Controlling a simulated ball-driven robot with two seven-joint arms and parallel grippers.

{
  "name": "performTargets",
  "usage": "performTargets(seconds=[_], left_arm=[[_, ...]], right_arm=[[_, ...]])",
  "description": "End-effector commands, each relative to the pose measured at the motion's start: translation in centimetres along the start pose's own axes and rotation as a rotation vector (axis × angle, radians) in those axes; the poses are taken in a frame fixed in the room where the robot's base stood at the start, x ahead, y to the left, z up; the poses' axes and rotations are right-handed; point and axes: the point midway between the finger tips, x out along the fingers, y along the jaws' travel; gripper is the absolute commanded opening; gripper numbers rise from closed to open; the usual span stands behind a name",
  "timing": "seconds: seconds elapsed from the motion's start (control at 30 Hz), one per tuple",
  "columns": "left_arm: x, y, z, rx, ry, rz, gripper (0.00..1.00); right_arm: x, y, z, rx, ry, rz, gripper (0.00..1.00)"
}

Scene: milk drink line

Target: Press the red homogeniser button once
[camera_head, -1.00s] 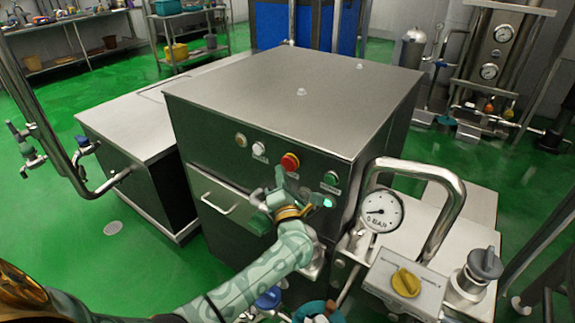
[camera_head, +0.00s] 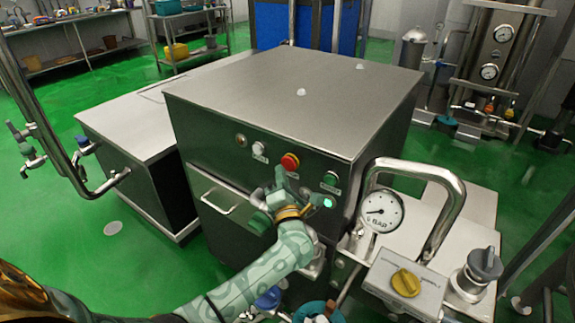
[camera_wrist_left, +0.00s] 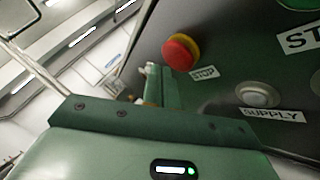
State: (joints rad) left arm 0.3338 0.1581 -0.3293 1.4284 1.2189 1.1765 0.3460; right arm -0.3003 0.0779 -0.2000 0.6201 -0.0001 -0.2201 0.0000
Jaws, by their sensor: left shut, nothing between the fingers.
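The red homogeniser button (camera_head: 290,161) is a round mushroom head on the front panel of the steel homogeniser cabinet (camera_head: 287,101). In the left wrist view the red button (camera_wrist_left: 180,51) has a yellow ring, with a STOP label beside it. My left gripper (camera_head: 281,177) is shut and empty, its tips just below the button in the head view. In the left wrist view the fingertips (camera_wrist_left: 152,72) show beside and below the red head, with a small gap in the picture. I cannot tell their depth from the panel. My right gripper is not in view.
A green button (camera_head: 331,177) sits right of the red one; a white button (camera_head: 259,148) and an amber lamp (camera_head: 241,139) sit left. A pressure gauge (camera_head: 382,211), a curved steel pipe (camera_head: 455,200) and a yellow knob (camera_head: 405,282) stand at the right.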

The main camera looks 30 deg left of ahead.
Motion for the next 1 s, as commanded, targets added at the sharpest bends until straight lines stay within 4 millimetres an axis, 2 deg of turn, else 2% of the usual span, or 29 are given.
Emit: performTargets(seconds=[1.0], left_arm=[[0.78, -0.57, 0.56, 0.000, 0.000, 0.000, 0.00]], right_arm=[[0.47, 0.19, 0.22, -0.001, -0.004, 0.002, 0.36]])
